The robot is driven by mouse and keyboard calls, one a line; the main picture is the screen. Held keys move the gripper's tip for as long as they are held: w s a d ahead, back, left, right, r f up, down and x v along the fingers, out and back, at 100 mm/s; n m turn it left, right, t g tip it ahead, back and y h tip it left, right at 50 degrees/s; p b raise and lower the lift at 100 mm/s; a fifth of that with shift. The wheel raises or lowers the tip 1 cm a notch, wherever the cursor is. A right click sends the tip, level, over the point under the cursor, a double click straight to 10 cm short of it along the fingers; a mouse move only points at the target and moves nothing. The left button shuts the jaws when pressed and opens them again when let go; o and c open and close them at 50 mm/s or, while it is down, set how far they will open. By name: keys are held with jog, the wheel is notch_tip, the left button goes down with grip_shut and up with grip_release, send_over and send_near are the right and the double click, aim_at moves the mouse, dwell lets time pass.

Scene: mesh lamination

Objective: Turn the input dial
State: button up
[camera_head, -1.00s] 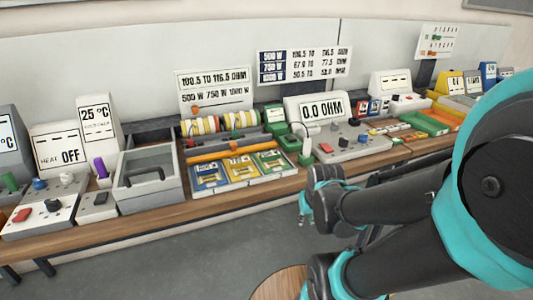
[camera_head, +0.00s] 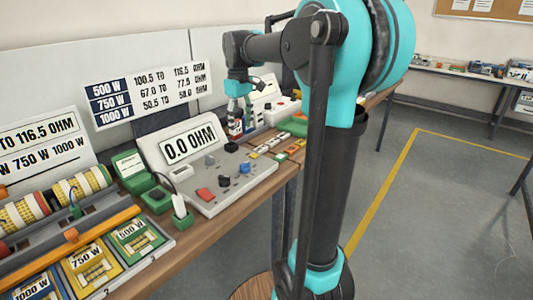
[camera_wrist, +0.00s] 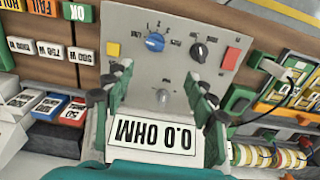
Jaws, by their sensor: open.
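The ohm meter display (camera_head: 190,138) reads 0.0 OHM above a sloped grey control panel (camera_head: 232,192). I cannot read which knob is the input dial. My gripper (camera_wrist: 157,84) is open and empty. In the head view my gripper (camera_head: 239,96) is over the bench.
A green device with a white plug (camera_head: 179,206) stands left of the panel. Wattage trays (camera_head: 90,262) and wound coils (camera_head: 40,207) lie farther left.

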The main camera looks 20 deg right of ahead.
aim_at(245, 163)
jog(key=f, duration=1.1)
jog(key=w+f, duration=0.1)
jog(key=f, duration=0.4)
jog(key=shift+d+f, duration=0.35)
jog(key=shift+d, duration=0.05)
jog(key=shift+c, duration=0.6)
jog(key=c, duration=1)
